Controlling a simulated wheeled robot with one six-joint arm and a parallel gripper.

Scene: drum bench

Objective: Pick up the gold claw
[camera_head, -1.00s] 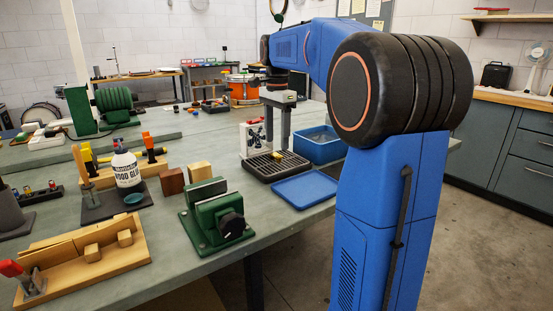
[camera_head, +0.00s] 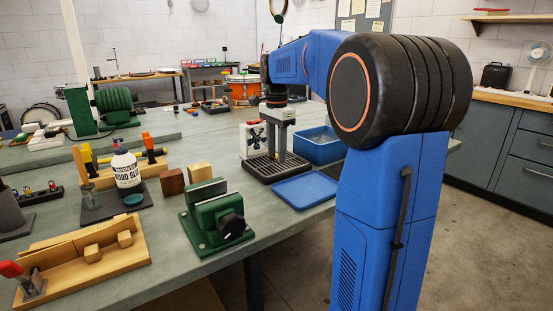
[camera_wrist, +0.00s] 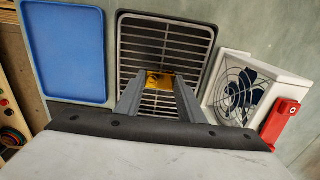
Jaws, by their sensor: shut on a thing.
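The gold claw (camera_wrist: 161,83) shows in the wrist view as a small yellow-gold piece between the fingertips of my gripper (camera_wrist: 160,76), over a black slotted tray (camera_wrist: 205,30). The fingers are shut on it, one at each side. Part of the claw is hidden by the fingers. In the head view my gripper (camera_head: 277,152) points down, with its fingertips low over the slotted tray (camera_head: 294,172). I cannot make out the claw there. Whether it still touches the tray I cannot tell.
A flat blue tray (camera_head: 305,190) lies in front of the slotted tray, and a blue bin (camera_head: 320,150) stands right of it. A white fan box (camera_head: 246,140) is close on the left. A green vise (camera_head: 217,220) stands nearer on the bench.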

